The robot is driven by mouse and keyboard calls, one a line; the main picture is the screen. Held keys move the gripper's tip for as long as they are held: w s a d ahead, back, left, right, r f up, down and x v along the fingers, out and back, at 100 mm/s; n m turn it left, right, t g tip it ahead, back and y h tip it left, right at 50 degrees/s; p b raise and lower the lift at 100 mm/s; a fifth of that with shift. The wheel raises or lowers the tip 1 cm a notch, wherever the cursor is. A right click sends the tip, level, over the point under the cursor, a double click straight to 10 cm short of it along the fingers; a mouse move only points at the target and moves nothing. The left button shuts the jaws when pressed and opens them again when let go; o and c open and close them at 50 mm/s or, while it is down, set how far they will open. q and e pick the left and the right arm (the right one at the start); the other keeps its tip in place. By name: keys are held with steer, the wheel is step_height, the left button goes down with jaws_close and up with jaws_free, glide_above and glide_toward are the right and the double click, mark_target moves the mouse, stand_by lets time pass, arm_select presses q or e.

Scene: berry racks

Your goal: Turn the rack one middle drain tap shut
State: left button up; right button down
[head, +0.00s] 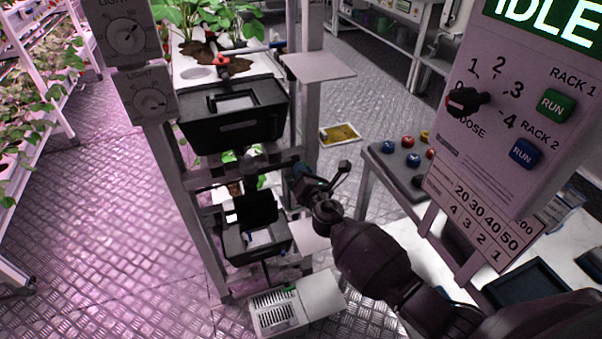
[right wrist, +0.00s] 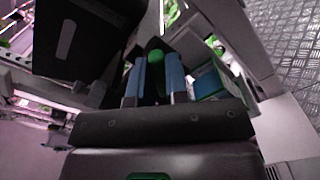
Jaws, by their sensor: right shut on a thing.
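Rack one's white upright frame (head: 185,190) stands left of centre in the head view. My right gripper (head: 303,172) reaches in from the lower right to the rack's middle level, beside the right post. In the right wrist view, my right gripper's blue-padded fingers (right wrist: 154,78) are shut on a small dark piece with a green rounded end (right wrist: 155,57). It appears to be the middle drain tap; its handle angle cannot be told. In the head view the gripper hides this tap. A red tap (head: 221,63) shows at the upper level. My left gripper is not in view.
A black bin (head: 235,125) hangs above the middle level and a smaller one (head: 262,243) below. The control panel (head: 520,110), reading IDLE, stands at right beside a bench with coloured knobs (head: 408,142). Metal floor (head: 110,250) at left is clear.

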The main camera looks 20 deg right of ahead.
steer(key=shift+d+f+m+b, duration=0.15)
steer(key=shift+m+b, duration=0.45)
steer(key=shift+m, duration=1.9)
steer(key=shift+a+f+m+b, duration=0.1)
steer(key=shift+m+b, duration=0.45)
steer(key=shift+m, duration=1.95)
steer(key=c, duration=1.1)
jaws_free()
steer(key=shift+s, duration=0.15)
steer(key=shift+s+d+p, duration=0.2)
steer(key=shift+s+p, duration=0.35)
steer(key=shift+s, duration=4.7)
steer(key=shift+m, duration=0.4)
